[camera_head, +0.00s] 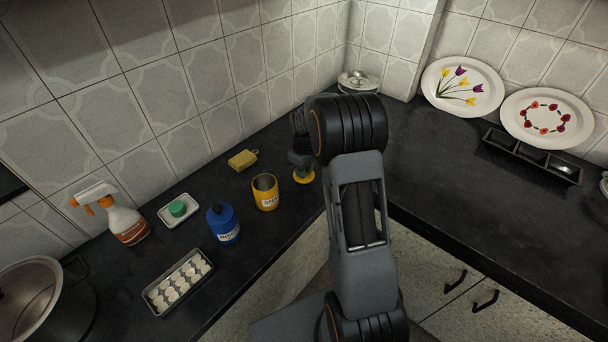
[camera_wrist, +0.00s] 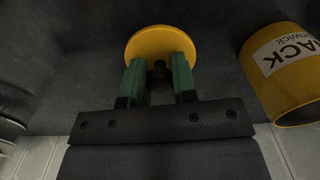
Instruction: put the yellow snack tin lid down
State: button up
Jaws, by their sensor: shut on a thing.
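The yellow snack tin lid (camera_wrist: 160,40) is a round disc with a dark knob. My gripper (camera_wrist: 159,75) is shut on the knob, with one green finger on each side of it. In the head view the lid (camera_head: 304,179) is at or just above the dark counter, right of the open yellow snack tin (camera_head: 265,192). I cannot tell whether the lid touches the counter. The tin also shows in the wrist view (camera_wrist: 285,75), apart from the lid. My arm hides part of the gripper in the head view.
A yellow sponge (camera_head: 242,159) lies behind the tin. A blue canister (camera_head: 222,224), a dish with a green item (camera_head: 177,208), a spray bottle (camera_head: 124,220) and a tray of pale pieces (camera_head: 178,283) stand to the left. Stacked plates (camera_head: 358,82) are in the corner.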

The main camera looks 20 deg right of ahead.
jog(key=shift+f, duration=1.3)
jog(key=shift+f, duration=0.2)
jog(key=o, duration=0.9)
